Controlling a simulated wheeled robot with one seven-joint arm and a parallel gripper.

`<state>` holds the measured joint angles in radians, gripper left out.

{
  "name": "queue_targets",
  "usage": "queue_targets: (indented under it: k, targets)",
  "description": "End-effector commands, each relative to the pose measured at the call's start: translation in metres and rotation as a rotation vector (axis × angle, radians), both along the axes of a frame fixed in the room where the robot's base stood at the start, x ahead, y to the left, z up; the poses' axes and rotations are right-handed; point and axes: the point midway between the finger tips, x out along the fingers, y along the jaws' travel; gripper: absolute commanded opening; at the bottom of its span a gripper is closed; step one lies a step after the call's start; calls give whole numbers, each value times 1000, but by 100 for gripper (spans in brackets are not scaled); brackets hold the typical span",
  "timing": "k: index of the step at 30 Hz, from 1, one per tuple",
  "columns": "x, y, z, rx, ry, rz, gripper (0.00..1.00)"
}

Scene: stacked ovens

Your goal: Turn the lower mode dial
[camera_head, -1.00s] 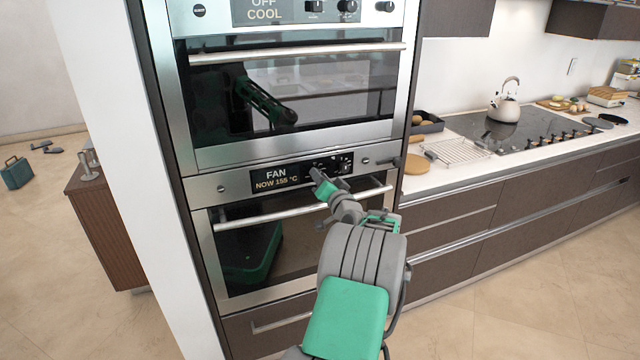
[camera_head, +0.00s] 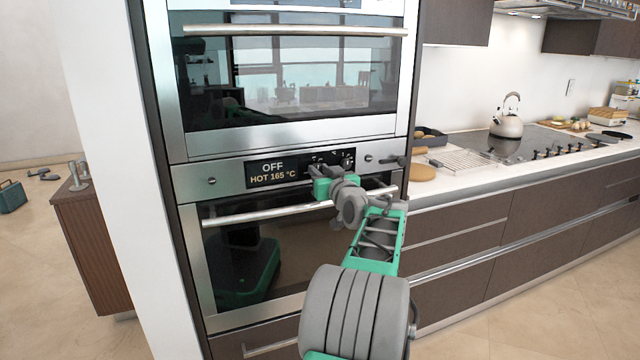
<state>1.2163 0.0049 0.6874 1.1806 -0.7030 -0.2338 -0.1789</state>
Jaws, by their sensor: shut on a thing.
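The lower oven (camera_head: 300,265) has a control strip whose display (camera_head: 271,172) reads "OFF" and "HOT 165 °C". The lower mode dial sits just right of the display and is mostly hidden by my gripper, so its pointer cannot be read. My gripper (camera_head: 316,170) reaches up from below and is shut on the dial; the fingertips are small and dark against the black panel.
The lower oven's door handle bar (camera_head: 270,213) runs just below the strip, close under my wrist. The upper oven (camera_head: 290,80) is shut above. To the right is a counter with a wire rack (camera_head: 462,160), a round board (camera_head: 421,172) and a kettle (camera_head: 507,121).

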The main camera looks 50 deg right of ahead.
Motion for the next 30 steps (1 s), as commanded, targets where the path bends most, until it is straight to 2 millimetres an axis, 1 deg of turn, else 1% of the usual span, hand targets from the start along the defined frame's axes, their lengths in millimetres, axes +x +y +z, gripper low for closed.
queue_targets:
  k: [1,16,17,18,24,30]
  targets:
    - [0,0,-3,-7,6,1,0]
    - [0,0,0,-26,18,1,0]
    - [0,0,0,-26,18,1,25]
    - [0,0,0,-26,18,1,28]
    - [0,0,0,-25,16,0,45]
    - [0,0,0,-25,16,0,45]
